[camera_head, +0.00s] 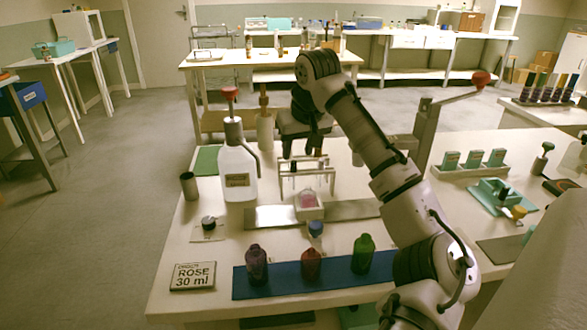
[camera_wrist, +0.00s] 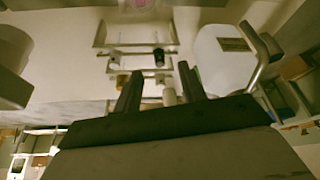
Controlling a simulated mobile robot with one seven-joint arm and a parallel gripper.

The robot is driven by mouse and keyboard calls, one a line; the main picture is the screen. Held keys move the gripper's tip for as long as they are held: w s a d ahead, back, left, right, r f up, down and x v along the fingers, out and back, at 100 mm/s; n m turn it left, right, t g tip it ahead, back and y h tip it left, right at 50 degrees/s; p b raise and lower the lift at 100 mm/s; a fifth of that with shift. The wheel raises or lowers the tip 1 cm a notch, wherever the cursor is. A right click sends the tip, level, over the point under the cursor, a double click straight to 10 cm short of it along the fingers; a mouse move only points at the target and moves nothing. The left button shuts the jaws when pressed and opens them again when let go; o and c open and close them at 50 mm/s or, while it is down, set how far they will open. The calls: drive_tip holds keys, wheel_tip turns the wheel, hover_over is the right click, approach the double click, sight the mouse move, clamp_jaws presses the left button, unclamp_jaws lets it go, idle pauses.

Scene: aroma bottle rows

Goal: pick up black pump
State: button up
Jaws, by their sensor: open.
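A small dark cap, which looks like the black pump (camera_wrist: 159,57), sits in a wire rack in the wrist view. It appears between and just beyond my fingertips. My gripper (camera_wrist: 160,72) is open and empty, pointing down at the rack (camera_head: 305,178). In the head view my gripper (camera_head: 304,150) hangs over the back of the rack. A gold-brown piece (camera_wrist: 115,62) and a white piece (camera_wrist: 168,97) are near the dark one. I cannot tell the gap between fingers and cap. In the head view the pump is too small to make out clearly.
A white jug (camera_head: 238,172) with a red-topped pump stands close left of the rack. Purple (camera_head: 256,265), red (camera_head: 311,265) and green (camera_head: 363,255) bottles stand on a blue mat (camera_head: 285,288) in front. A pink-filled container (camera_head: 307,201) sits before the rack.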

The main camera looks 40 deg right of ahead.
sight(294, 162)
drive_tip(key=x, duration=0.5)
drive_tip(key=shift+w+d+f, duration=0.2)
drive_tip(key=shift+w+f, duration=0.05)
drive_tip(key=shift+w, duration=0.1)
clamp_jaws()
